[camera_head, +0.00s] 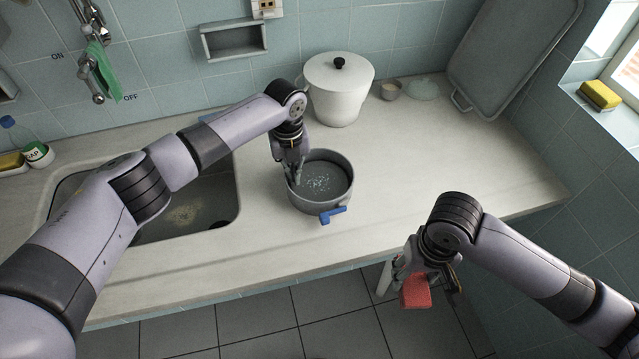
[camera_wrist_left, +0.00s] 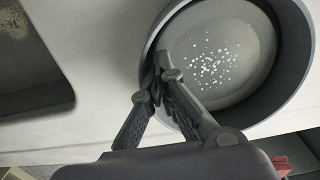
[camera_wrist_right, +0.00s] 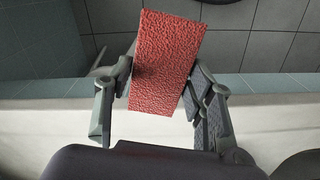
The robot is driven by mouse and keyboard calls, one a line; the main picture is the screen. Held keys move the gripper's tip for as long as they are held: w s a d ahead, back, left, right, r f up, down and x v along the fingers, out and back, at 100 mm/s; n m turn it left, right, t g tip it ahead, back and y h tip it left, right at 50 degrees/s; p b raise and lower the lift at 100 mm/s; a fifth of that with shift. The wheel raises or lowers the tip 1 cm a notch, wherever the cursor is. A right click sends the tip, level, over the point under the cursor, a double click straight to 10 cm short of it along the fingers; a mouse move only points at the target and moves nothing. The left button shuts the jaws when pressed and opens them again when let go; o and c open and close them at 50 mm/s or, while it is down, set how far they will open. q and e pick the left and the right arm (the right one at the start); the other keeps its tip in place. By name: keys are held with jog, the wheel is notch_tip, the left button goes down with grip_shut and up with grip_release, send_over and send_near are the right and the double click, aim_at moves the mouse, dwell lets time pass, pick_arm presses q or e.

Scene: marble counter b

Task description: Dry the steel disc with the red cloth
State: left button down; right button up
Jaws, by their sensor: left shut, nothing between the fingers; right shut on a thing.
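The steel disc (camera_head: 322,184) lies inside a round grey tin (camera_head: 347,204) on the counter, with pale droplets scattered over its middle. It also shows in the left wrist view (camera_wrist_left: 245,50). My left gripper (camera_head: 297,180) is shut and empty at the left part of the tin, its fingertips over the rim or just inside it; I cannot tell if they touch. The red cloth (camera_head: 415,291) is a folded rectangle, also in the right wrist view (camera_wrist_right: 170,50). My right gripper (camera_head: 418,274) is shut on the cloth, in front of the counter's front edge.
A blue clasp (camera_head: 332,215) sticks out from the tin's front. The sink (camera_head: 222,206) is to its left and a white lidded pot (camera_head: 338,92) behind it. A small cup (camera_head: 390,91) stands at the back. The counter right of the tin is clear.

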pick_arm(q)
jog(key=shift+f+b, duration=0.6)
jog(key=shift+f, duration=0.25)
pick_arm(e)
jog(key=shift+f, duration=0.55)
pick_arm(q)
jog(key=shift+r, duration=0.1)
